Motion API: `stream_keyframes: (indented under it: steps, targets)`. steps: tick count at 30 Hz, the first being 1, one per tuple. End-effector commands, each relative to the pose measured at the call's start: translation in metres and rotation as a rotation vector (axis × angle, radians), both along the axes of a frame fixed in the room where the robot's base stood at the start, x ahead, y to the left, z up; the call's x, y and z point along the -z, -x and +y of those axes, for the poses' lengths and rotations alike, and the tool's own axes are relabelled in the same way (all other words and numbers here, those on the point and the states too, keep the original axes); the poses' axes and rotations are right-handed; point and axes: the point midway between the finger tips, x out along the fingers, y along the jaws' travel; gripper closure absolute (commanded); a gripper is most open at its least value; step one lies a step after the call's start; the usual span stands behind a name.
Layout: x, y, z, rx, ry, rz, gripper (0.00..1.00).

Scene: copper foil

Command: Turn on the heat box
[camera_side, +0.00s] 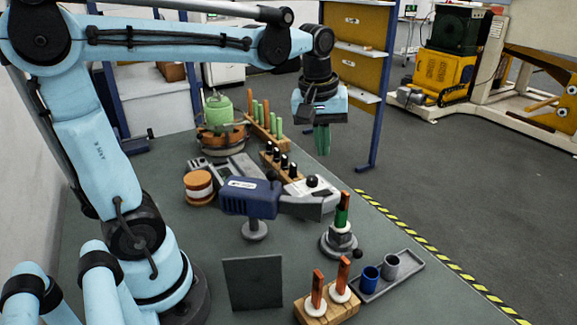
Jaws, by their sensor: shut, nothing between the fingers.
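My gripper (321,150) hangs at the upper middle, pointing down, with its green fingers shut and empty. It is in the air over the back right part of the table, apart from anything I can make out. No single thing is clearly marked as the heat box. A white-topped unit with a dark knob (312,183) stands below my gripper, partly hidden by the blue device. A green rounded vessel (218,110) sits on an orange and grey base (222,140) at the back left. Switch states are too small to tell.
A blue handheld-like device (250,198) on a stand is mid-table. Racks with green and orange rods (265,128) and black-topped vials (281,162) stand behind. In front are a dark panel (253,283), a wooden block (327,306) and a tray with cups (408,272).

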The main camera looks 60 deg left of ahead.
Motion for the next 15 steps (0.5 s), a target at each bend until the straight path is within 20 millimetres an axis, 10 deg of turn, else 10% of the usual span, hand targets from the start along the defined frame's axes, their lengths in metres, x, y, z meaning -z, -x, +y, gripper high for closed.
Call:
stream_keyframes:
  steps: [15]
  targets:
    - [-0.002, -0.041, 0.038, -0.6, 0.048, 0.265, 1.0]
